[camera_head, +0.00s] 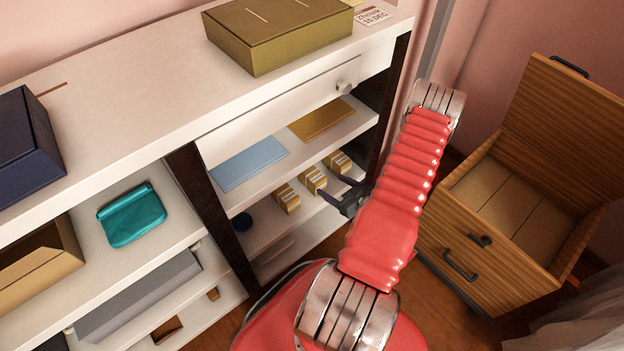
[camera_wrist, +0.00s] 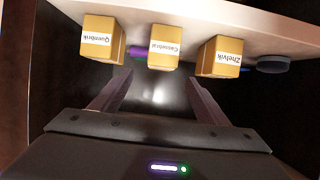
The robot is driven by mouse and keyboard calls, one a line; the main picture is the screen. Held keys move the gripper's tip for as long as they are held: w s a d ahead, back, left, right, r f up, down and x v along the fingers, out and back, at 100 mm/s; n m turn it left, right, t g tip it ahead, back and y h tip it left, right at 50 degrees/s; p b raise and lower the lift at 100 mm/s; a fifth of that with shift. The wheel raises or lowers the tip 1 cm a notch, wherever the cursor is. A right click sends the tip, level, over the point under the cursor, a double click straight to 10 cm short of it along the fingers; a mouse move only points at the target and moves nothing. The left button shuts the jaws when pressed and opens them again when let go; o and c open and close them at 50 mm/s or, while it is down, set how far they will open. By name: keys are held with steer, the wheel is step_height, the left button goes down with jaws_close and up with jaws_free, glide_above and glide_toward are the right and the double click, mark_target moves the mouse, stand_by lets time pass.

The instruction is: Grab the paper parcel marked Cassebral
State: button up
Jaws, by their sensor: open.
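The paper parcel marked Cassebral (camera_wrist: 164,48) is the middle one of three small tan boxes with white labels in the wrist view. In the head view it is the middle box (camera_head: 314,181) on a shelf of the white unit. My gripper (camera_wrist: 160,80) is open and empty, with its dark fingers pointing at the Cassebral parcel. The parcel lies between the lines of the fingers and appears just beyond the tips. In the head view my gripper (camera_head: 330,185) is at the shelf's open front.
The parcel marked Quentrik (camera_wrist: 101,40) is on the left and Zhelvik (camera_wrist: 220,57) on the right in the wrist view. A dark round object (camera_wrist: 272,64) is beyond Zhelvik. A shelf with a blue folder (camera_head: 249,163) is above. An open wooden chest (camera_head: 480,245) stands right.

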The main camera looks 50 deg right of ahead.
mark_target(315, 176)
steer(key=x, duration=0.7)
steer(key=shift+w+f, duration=0.15)
steer(key=shift+w, duration=0.1)
steer(key=shift+x, duration=2.65)
steer(key=shift+a, duration=0.1)
steer(key=shift+c, duration=0.6)
steer(key=c, duration=1.2)
steer(key=shift+r, duration=0.2)
steer(key=shift+r, duration=4.9)
